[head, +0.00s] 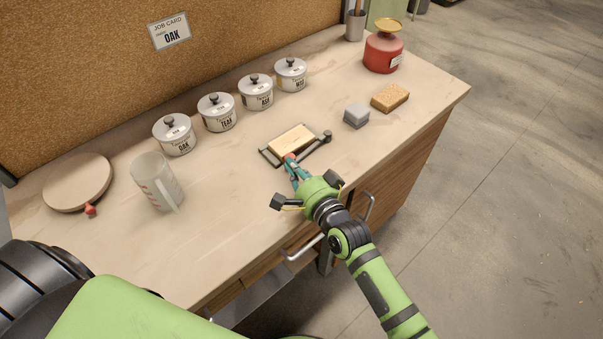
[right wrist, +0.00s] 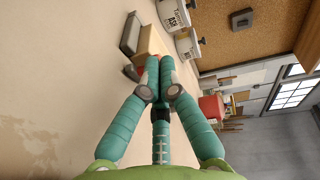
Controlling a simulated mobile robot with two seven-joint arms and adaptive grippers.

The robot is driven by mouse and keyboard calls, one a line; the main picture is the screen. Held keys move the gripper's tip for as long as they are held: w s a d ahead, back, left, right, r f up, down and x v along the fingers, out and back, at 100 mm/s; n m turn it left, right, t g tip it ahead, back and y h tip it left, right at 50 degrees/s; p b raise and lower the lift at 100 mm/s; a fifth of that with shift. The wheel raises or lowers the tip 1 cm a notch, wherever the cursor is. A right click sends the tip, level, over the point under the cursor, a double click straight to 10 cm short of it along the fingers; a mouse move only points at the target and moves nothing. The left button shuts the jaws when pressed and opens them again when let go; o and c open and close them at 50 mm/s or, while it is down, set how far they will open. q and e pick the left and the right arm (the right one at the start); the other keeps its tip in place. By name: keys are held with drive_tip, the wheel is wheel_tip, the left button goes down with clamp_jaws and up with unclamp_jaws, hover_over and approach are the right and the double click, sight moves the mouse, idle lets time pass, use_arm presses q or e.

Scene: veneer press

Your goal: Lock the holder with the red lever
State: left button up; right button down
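The holder (head: 268,156) is a small dark frame on the bench, with a pale wooden block (head: 293,138) lying in it. It also shows in the right wrist view (right wrist: 129,34), beyond my fingers. A small bit of the red lever (head: 289,157) shows at the holder's near side, against my fingertips; most of it is hidden. My right gripper (head: 291,165) reaches in from the front, its teal fingers (right wrist: 160,66) closed together at the lever. I cannot see the lever between them. My left gripper is out of view.
Several lidded tins (head: 216,112) stand behind the holder. A grey block (head: 356,115) and a cork-coloured block (head: 390,97) lie to its right, with a red can (head: 383,53) beyond. A jug (head: 156,182) and round board (head: 78,182) are at left.

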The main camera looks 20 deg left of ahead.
drive_tip(key=shift+w+a, duration=0.25)
drive_tip(key=shift+a, duration=0.4)
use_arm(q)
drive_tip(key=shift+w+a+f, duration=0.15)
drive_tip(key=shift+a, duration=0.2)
use_arm(e)
drive_tip(key=shift+r, duration=0.15)
